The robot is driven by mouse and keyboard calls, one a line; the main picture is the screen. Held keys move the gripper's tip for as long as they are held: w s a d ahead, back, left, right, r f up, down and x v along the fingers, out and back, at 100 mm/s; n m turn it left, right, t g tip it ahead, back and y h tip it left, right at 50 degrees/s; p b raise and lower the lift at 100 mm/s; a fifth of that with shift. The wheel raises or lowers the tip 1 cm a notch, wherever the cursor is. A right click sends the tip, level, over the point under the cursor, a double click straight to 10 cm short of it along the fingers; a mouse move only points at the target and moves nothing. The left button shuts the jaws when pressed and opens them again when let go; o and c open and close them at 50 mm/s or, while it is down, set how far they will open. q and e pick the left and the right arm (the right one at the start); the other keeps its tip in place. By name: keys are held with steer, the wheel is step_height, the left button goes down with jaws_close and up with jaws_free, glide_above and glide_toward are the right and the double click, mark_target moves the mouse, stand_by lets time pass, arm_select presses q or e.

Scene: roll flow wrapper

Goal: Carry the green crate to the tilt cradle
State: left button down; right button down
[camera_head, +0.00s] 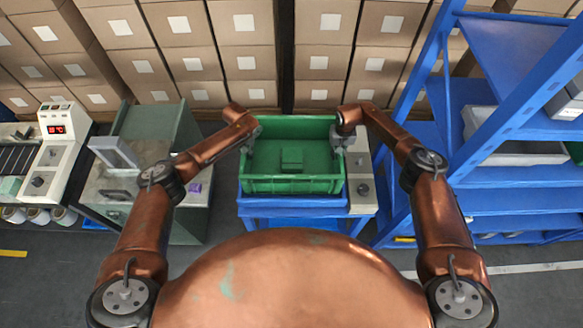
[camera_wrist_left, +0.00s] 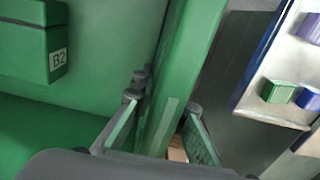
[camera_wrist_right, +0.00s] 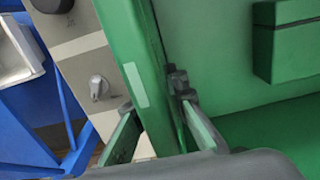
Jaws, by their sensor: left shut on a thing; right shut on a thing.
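The green crate (camera_head: 292,186) is upright in front of me in the head view, over a blue stand (camera_head: 292,204). I cannot tell whether it rests on the stand or hangs just above it. A green box (camera_head: 291,160), marked B2 in the left wrist view (camera_wrist_left: 58,61), is inside it. My left gripper (camera_head: 250,136) is shut on the crate's left wall, one finger on each side (camera_wrist_left: 165,108). My right gripper (camera_head: 342,138) is shut on the right wall the same way (camera_wrist_right: 155,108). No part is clearly identifiable as the tilt cradle.
A grey panel with knobs (camera_head: 363,189) adjoins the stand's right side. A grey-green workbench (camera_head: 150,205) stands left, with a machine with a red display (camera_head: 57,130) further left. A blue shelf rack (camera_head: 515,185) stands right. Stacked cartons (camera_head: 245,62) close off the back.

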arm_select(q)
steer(key=shift+f, duration=0.65)
arm_select(e)
steer(key=shift+f, duration=0.65)
arm_select(q)
steer(key=c, duration=2.3)
jaws_free()
steer(key=shift+f, duration=0.1)
arm_select(e)
steer(key=c, duration=2.3)
jaws_free()
steer(key=shift+d+f, duration=0.1)
arm_select(q)
steer(key=o, duration=0.4)
arm_select(e)
steer(key=o, duration=0.4)
arm_select(q)
step_height(320, 180, up, 12)
steer(key=shift+f, duration=0.1)
arm_select(e)
steer(key=shift+r, duration=0.3)
step_height(320, 180, up, 12)
steer(key=shift+f, duration=0.25)
